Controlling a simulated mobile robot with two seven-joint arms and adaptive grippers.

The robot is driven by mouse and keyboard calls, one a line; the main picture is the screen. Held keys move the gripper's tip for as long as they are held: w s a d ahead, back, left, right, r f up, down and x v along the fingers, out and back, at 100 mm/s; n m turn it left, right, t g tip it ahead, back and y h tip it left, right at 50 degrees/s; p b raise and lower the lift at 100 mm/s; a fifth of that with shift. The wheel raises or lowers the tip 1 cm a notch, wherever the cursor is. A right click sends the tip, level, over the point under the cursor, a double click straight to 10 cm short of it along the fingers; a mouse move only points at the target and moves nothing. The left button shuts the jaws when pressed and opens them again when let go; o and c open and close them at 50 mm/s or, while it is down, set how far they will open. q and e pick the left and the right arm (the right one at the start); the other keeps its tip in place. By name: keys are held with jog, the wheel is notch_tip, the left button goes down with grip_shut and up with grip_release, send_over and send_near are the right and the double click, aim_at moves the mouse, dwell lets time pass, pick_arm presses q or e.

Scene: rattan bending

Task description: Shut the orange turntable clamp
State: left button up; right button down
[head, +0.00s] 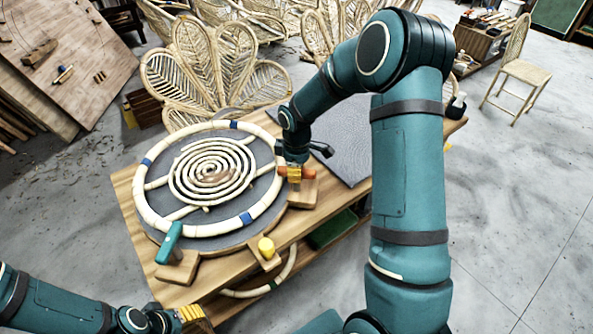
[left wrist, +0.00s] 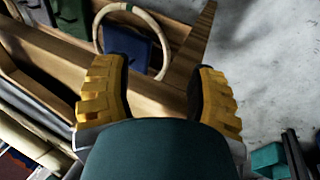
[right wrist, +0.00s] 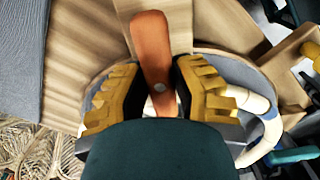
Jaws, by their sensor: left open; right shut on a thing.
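The orange turntable clamp (right wrist: 152,45) is a flat orange lever with a pale round pin, seen in the right wrist view. In the head view the clamp (head: 307,173) shows only in part, on a wooden block at the turntable's right edge. My right gripper (right wrist: 160,95) is shut on the orange lever, one yellow finger on each side; it shows in the head view too (head: 294,174). The round turntable (head: 232,242) carries a coiled rattan spiral and a pale ring with blue bands. My left gripper (left wrist: 160,95) is open and empty, off the table's front left.
A teal clamp (head: 169,243) and a yellow-knobbed block (head: 266,248) stand at the turntable's front edge. A dark grey mat (head: 350,140) lies on the workbench (head: 205,285) to the right. A rattan hoop (left wrist: 165,30) hangs below the bench. Woven rattan chair backs (head: 210,70) stand behind.

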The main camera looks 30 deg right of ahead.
jog(key=shift+f, duration=0.1)
jog(key=c, duration=0.7)
grip_release()
jog(key=shift+c, duration=0.2)
notch_tip(320, 180, up, 12)
jog(key=shift+s, duration=0.1)
